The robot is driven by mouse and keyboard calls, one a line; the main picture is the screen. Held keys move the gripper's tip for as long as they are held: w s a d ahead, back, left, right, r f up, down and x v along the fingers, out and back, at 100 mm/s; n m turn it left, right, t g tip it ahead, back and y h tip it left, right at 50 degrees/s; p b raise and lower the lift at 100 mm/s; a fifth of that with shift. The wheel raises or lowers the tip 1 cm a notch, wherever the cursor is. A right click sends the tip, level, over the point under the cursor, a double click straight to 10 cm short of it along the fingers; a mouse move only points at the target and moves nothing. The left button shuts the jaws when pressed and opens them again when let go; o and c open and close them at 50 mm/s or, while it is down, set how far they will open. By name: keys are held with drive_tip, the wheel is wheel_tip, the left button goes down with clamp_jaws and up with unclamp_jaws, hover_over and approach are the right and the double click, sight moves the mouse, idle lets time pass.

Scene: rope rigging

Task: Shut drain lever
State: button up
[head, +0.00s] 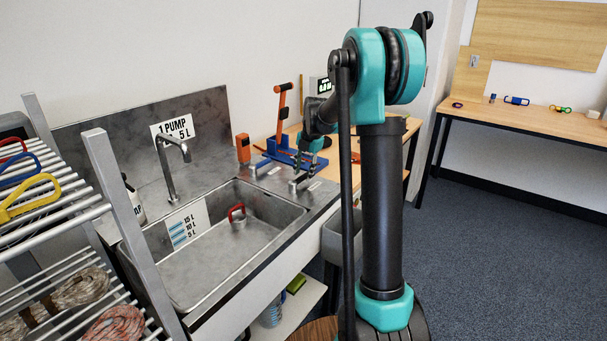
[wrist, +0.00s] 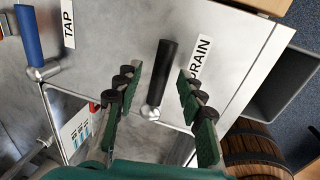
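The drain lever (wrist: 166,68) has a black handle on a round metal pivot. It stands on the steel counter beside the DRAIN label (wrist: 201,58) in the wrist view. My gripper (wrist: 157,80) is open, with one green-padded finger on each side of the lever. Gaps show between the handle and both fingers, so I see no grip. In the head view my gripper (head: 306,163) hangs over the counter's right end, close above the drain lever's metal base (head: 299,182).
The blue-handled tap lever (wrist: 29,38) is at the left, by the TAP label (wrist: 68,24). The sink (head: 180,285) holds a red-handled plug (head: 237,213). A grey bin (wrist: 283,92) and a wooden barrel (wrist: 257,150) stand beyond the counter's right edge.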

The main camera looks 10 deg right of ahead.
wheel_tip(320, 180, up, 11)
drive_tip(key=s+d, duration=0.1)
drive_tip(key=shift+s+d, duration=0.25)
drive_tip(key=shift+f, duration=0.1)
drive_tip(key=s+f+m+t, duration=0.1)
drive_tip(key=s+f+m, duration=0.5)
drive_tip(key=s+m, duration=0.3)
drive_tip(key=s+d+f+m+h, duration=0.1)
drive_tip(key=s+f+m, duration=0.6)
drive_tip(key=s, duration=0.7)
drive_tip(key=s+d+f+m+t, duration=0.1)
drive_tip(key=s+f+m, duration=0.6)
drive_tip(key=s+m, duration=0.4)
drive_tip(key=shift+s+t+h, duration=0.2)
drive_tip(key=shift+t+h, duration=0.1)
